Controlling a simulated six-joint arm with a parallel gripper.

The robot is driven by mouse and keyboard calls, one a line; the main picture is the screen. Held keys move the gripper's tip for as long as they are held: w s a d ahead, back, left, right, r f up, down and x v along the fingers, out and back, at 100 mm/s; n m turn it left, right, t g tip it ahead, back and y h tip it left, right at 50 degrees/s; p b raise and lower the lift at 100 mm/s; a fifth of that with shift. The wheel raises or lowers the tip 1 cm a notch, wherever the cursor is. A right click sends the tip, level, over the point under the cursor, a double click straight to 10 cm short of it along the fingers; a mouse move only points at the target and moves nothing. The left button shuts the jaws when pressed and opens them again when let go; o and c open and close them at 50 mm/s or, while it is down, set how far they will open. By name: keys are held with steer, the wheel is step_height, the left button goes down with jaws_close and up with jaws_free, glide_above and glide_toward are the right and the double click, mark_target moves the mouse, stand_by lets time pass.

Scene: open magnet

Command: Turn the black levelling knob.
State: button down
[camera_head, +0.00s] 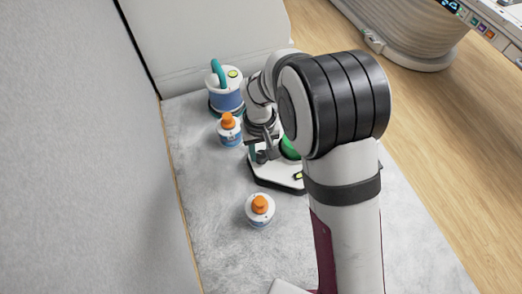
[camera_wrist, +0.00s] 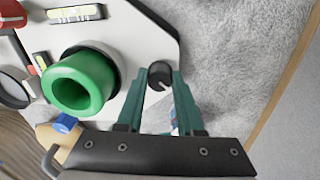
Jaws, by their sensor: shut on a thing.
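The black levelling knob (camera_wrist: 160,74) stands near the edge of a white base plate (camera_wrist: 125,30) in the wrist view. It is round, with a light mark on it. My gripper (camera_wrist: 159,80) has its two teal fingers on either side of the knob and is shut on it. In the head view, my gripper (camera_head: 262,153) is at the left side of the white plate (camera_head: 270,183). The knob is too small or hidden to make out there, and my arm covers much of the plate.
A green ring-shaped part (camera_wrist: 80,82) and a bubble level (camera_wrist: 75,13) sit on the plate beside the knob. Two orange-capped bottles (camera_head: 259,210) (camera_head: 229,130) and a blue-and-white container (camera_head: 225,92) stand on the grey surface. A grey wall (camera_head: 90,150) rises at left.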

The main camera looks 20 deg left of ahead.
mark_target(260, 155)
steer(key=c, duration=0.5)
jaws_free()
steer(key=shift+c, duration=0.2)
step_height(260, 155, up, 16)
steer(key=shift+s, duration=0.15)
steer(key=shift+a+f, duration=0.1)
